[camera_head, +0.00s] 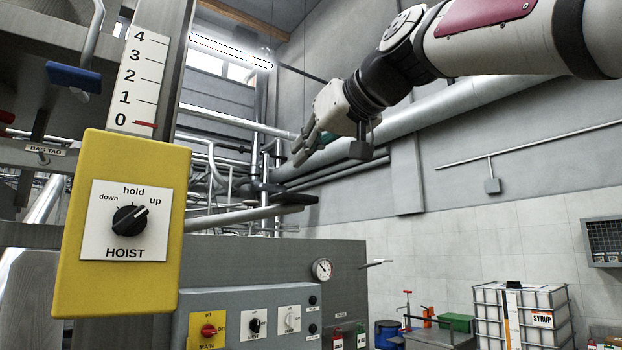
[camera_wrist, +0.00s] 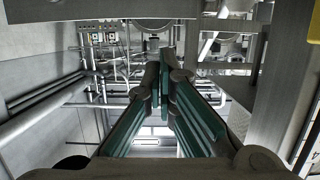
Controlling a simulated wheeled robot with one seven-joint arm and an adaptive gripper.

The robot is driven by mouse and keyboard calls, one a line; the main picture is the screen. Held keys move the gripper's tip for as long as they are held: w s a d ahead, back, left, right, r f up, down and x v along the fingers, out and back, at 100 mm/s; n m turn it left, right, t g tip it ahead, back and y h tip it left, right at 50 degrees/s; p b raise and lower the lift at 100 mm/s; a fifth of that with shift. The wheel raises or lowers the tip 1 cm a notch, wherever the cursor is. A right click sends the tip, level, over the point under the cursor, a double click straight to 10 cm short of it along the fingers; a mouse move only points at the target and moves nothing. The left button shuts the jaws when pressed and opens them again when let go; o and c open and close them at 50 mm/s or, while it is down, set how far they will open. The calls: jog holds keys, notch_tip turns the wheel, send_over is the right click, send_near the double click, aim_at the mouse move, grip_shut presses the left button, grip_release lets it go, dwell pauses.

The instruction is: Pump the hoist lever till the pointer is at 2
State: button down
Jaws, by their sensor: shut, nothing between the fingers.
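The hoist scale (camera_head: 138,75) runs from 0 to 4 on a white strip. Its red pointer (camera_head: 146,124) stands about at 0. The yellow hoist box (camera_head: 118,290) below has a black knob (camera_head: 129,220) whose mark points up and right, toward "up". A grey bar with a dark end (camera_head: 245,215), perhaps the hoist lever, sticks out to the right behind the box. My gripper (camera_head: 303,150) is shut and empty, above and apart from that bar. In the wrist view its green-padded fingers (camera_wrist: 165,75) meet; I cannot make out the lever there.
A grey control panel (camera_head: 250,305) with knobs and a gauge (camera_head: 322,269) stand low in the middle. A blue-ended handle (camera_head: 75,78) hangs at upper left. Pipes (camera_head: 450,100) run behind my arm. A syrup tank (camera_head: 525,320) stands at lower right.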

aim_at(308, 195)
jog(key=shift+w+a+f, duration=0.1)
jog(key=shift+w+f, duration=0.05)
jog(key=shift+f, duration=0.9)
jog(key=shift+w+a+f, duration=0.1)
jog(key=shift+f, duration=0.9)
jog(key=shift+w+d+f+m+y+b, duration=0.15)
jog(key=shift+w+d+f+m+b, duration=0.1)
jog(key=shift+f+b, duration=0.45)
jog(key=shift+w+d+f+m+y+b, duration=0.15)
jog(key=shift+d+f+m+b, duration=0.1)
jog(key=shift+f+b, duration=0.4)
notch_tip(308, 195, down, 8)
jog(key=m+g+y+b, duration=0.1)
jog(key=m+b, duration=0.2)
jog(key=b, duration=0.5)
jog(key=shift+w+d+m, duration=0.3)
jog(key=shift+d+m, duration=0.1)
jog(key=shift+d, duration=0.05)
jog(key=shift+f, duration=0.1)
